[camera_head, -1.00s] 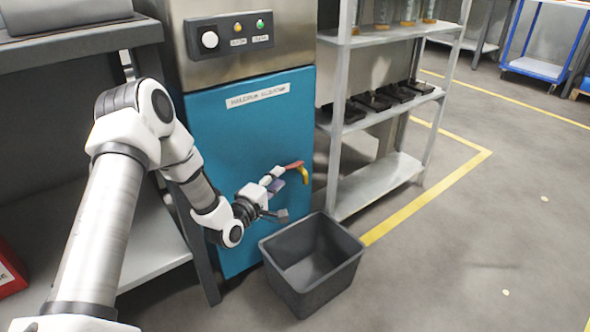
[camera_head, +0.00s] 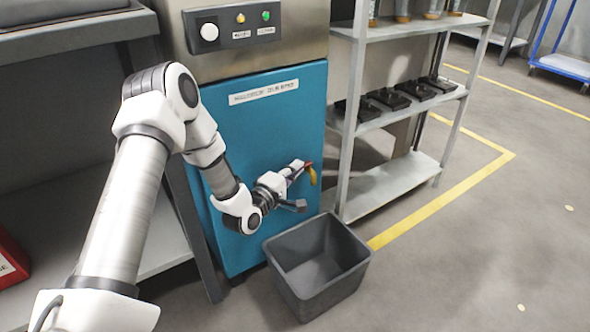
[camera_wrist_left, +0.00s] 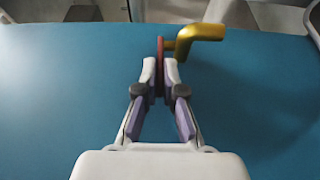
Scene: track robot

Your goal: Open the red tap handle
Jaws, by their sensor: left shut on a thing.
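The red tap handle (camera_wrist_left: 160,66) stands between the fingertips of my left gripper (camera_wrist_left: 160,80) in the left wrist view. The gripper is shut on it, with the fingers on both sides, and hides part of it. The brass tap spout (camera_wrist_left: 203,33) sticks out beside the handle and bends at its end. In the head view the left gripper (camera_head: 296,170) is at the blue panel's right side. There a small red bit of the handle (camera_head: 308,164) and the yellow spout (camera_head: 313,177) show. My right gripper is in neither view.
A grey open bin (camera_head: 318,297) stands on the floor below the tap. The blue machine panel (camera_head: 255,130) is behind the gripper. A metal shelf rack (camera_head: 385,192) stands close on the right, and a bench (camera_head: 75,28) on the left. Floor at the right is clear.

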